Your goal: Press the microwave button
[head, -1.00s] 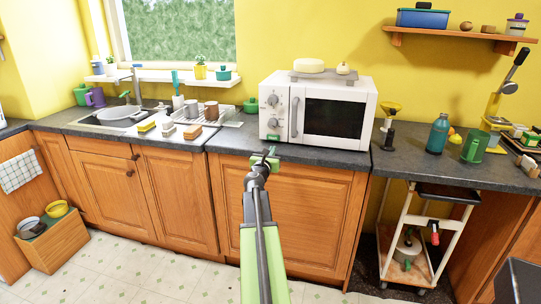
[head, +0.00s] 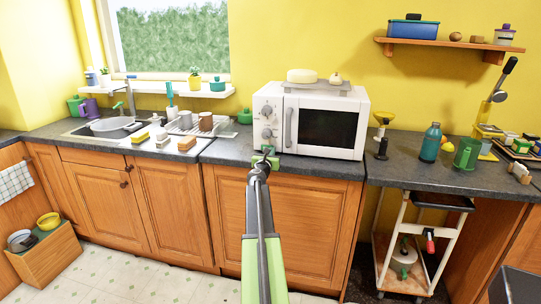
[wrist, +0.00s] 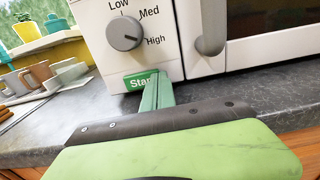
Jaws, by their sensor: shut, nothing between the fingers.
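The white microwave (head: 330,121) stands on the grey counter, its door closed and its dials on a panel left of the handle. In the wrist view the green Start button (wrist: 137,82) sits low on the panel (wrist: 105,60), below the dial (wrist: 124,33) marked Low, Med and High. My gripper (head: 267,150) is shut and empty, in front of the panel's lower part. In the wrist view my gripper (wrist: 158,76) overlaps the button's right part and hides the end of its label. I cannot tell whether the tips touch it or whether it is pushed in.
A dish rack with mugs (head: 206,122) and several sponges lie left of the microwave. A blue bottle (head: 431,143) and a green mug (head: 467,154) stand to its right. The counter's front edge runs under my arm.

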